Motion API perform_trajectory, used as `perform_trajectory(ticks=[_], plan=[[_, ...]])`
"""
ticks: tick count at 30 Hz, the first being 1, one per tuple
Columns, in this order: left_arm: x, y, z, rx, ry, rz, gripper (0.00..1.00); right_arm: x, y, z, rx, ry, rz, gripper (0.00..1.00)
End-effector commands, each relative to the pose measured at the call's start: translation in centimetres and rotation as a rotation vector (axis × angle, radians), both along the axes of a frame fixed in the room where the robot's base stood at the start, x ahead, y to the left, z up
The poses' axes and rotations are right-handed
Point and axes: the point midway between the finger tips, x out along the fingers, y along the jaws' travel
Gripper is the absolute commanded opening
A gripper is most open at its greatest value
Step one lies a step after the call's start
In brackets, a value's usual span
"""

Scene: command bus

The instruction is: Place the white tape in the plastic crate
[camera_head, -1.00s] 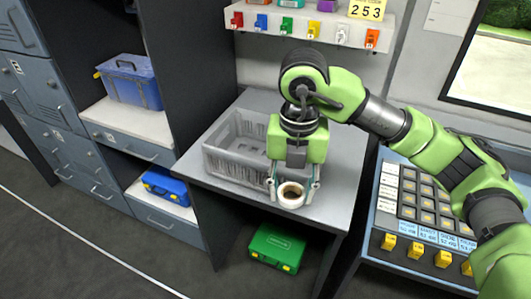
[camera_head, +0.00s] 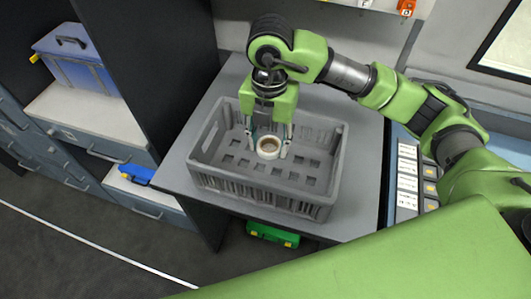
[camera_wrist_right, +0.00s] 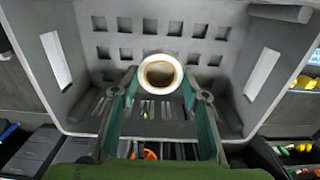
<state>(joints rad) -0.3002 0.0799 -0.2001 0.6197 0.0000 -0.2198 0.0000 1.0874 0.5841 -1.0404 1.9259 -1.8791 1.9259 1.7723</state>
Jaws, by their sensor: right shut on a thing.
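The white tape (camera_head: 268,156) is a white ring with a brown inner side. My right gripper (camera_head: 269,149) is shut on it, with one finger on each side. The tape also shows between the fingertips in the right wrist view (camera_wrist_right: 146,74). The grey plastic crate (camera_head: 262,196) stands on the grey table, and the tape is within its outline, above the slotted floor. I cannot tell whether the tape touches the floor. The crate's floor (camera_wrist_right: 180,42) also shows behind the tape in the right wrist view. My left gripper is out of view.
The grey table top (camera_head: 364,165) is clear around the crate. A blue toolbox (camera_head: 78,62) stands on a shelf at the left. A green case (camera_head: 272,234) is below the table. A button panel (camera_head: 407,180) is at the right.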

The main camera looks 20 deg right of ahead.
Motion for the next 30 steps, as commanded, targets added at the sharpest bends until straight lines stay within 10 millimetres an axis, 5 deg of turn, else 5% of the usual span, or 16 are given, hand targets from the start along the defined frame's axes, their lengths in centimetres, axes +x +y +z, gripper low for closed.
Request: perform_trajectory(ticks=[18,28,29,30], plan=[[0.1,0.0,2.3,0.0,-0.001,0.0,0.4,-0.1,-0.1,-7.5,-0.001,0.002,-0.002,0.21],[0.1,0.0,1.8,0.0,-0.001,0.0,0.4,0.0,-0.1,-8.1,-0.001,0.0,0.0,0.21],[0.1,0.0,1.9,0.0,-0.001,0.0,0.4,0.0,-0.1,-7.9,-0.001,-0.001,-0.001,0.46],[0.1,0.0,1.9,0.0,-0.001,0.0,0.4,0.0,-0.1,-7.9,-0.001,-0.001,-0.001,0.57]])
